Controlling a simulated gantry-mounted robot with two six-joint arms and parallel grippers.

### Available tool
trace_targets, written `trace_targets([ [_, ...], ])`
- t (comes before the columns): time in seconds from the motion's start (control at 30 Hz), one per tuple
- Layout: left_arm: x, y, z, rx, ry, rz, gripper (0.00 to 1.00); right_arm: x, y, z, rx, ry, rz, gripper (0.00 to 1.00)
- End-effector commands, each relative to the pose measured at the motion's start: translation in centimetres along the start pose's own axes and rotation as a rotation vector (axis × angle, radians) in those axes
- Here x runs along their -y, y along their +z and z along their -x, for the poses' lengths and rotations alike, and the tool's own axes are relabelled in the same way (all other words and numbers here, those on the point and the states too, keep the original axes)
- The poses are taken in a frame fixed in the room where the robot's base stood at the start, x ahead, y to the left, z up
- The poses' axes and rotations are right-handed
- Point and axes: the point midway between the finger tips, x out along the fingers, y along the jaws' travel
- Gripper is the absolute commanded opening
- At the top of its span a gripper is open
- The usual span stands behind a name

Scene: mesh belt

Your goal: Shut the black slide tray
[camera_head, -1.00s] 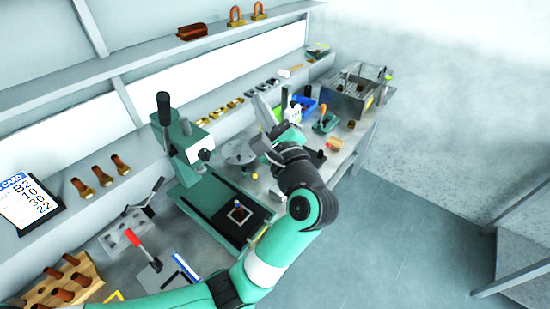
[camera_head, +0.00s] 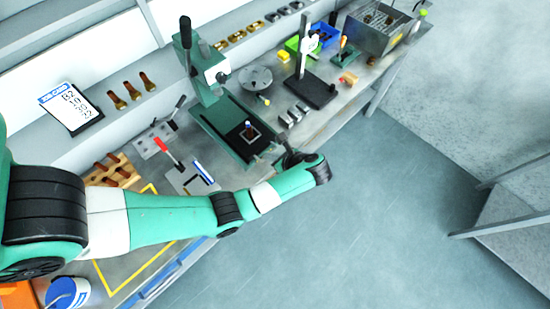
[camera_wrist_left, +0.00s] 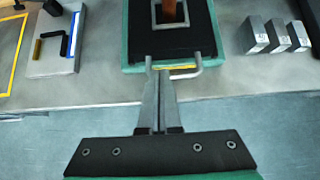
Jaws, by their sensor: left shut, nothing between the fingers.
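The black slide tray (camera_head: 232,122) lies at the front end of the green press base (camera_head: 215,130). A brown pin (camera_head: 249,129) stands upright on it inside a pale square outline. In the left wrist view, the tray (camera_wrist_left: 202,38) has a grey bar handle (camera_wrist_left: 186,75) on its front edge. My left gripper (camera_wrist_left: 160,78) is shut and empty, its fingertips close in front of the tray by the handle. I cannot tell whether they touch it. In the head view, my left gripper (camera_head: 288,158) is partly hidden by its own wrist. My right gripper is not in view.
A black stand (camera_head: 309,90) and several grey metal blocks (camera_wrist_left: 277,36) are to the tray's right. A red-handled clamp (camera_head: 166,151) and a white fixture (camera_head: 190,177) are to its left. The floor in front of the bench is clear.

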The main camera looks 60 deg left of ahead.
Motion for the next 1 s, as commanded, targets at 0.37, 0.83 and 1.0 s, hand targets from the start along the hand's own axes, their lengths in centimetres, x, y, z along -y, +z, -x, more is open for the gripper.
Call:
trace_targets([
  [0.37, 0.1, 0.1, -4.6, 0.000, -0.001, 0.001, 0.00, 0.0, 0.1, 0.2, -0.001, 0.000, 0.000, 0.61],
  [0.83, 0.1, 0.5, -5.0, 0.000, -0.001, 0.001, 0.00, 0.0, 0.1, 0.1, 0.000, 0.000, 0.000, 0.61],
  [1.0, 0.2, 1.6, -6.2, 0.001, -0.003, -0.002, 0.00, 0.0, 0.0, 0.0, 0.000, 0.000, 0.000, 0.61],
])
